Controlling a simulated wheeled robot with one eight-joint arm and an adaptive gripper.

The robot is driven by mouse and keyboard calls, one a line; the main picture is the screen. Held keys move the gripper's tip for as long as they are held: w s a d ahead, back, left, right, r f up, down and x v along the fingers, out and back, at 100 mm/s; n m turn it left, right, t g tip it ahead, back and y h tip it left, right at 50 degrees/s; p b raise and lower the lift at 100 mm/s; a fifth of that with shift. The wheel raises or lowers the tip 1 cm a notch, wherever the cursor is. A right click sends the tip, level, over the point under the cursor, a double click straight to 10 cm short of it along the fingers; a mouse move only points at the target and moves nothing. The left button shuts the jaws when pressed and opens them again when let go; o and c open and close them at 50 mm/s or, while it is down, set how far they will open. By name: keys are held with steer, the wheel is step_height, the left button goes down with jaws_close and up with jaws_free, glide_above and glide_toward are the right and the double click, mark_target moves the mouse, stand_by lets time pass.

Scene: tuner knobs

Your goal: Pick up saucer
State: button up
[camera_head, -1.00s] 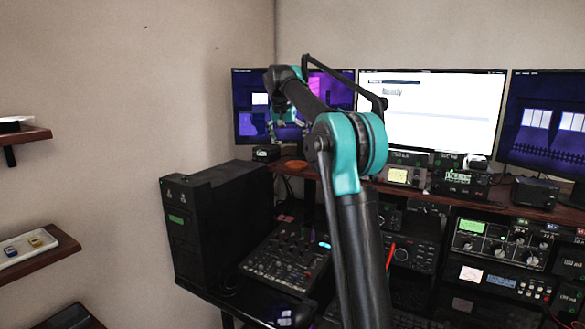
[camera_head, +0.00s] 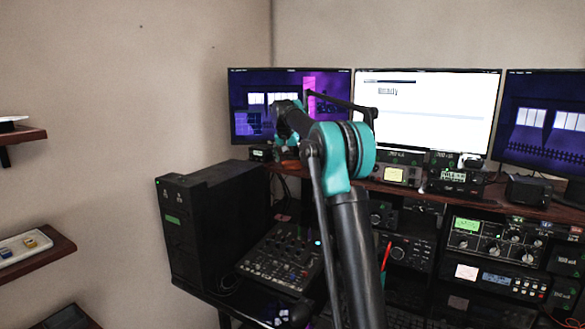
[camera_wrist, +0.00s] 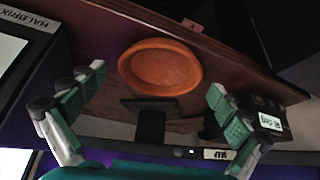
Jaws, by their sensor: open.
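An orange saucer (camera_wrist: 160,67), round and shallow, lies on the brown wooden shelf in the wrist view, near the shelf's edge. My gripper (camera_wrist: 155,84) is open and empty, with one finger on each side of the view and the saucer lying between and beyond the fingertips. The fingers appear apart from the saucer, though the exact gap is hard to judge. In the head view my gripper is at the far end of my arm, by the left monitor (camera_head: 252,90).
In the wrist view, a monitor stand (camera_wrist: 151,122) is close beside the saucer and a small dark device (camera_wrist: 268,122) is by the right finger. In the head view, a black computer tower (camera_head: 200,225) stands left of the desk, and radio gear (camera_head: 395,175) lines the shelf.

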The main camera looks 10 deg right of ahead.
steer(key=shift+f, duration=0.1)
steer(key=shift+c, duration=0.6)
steer(key=c, duration=1.2)
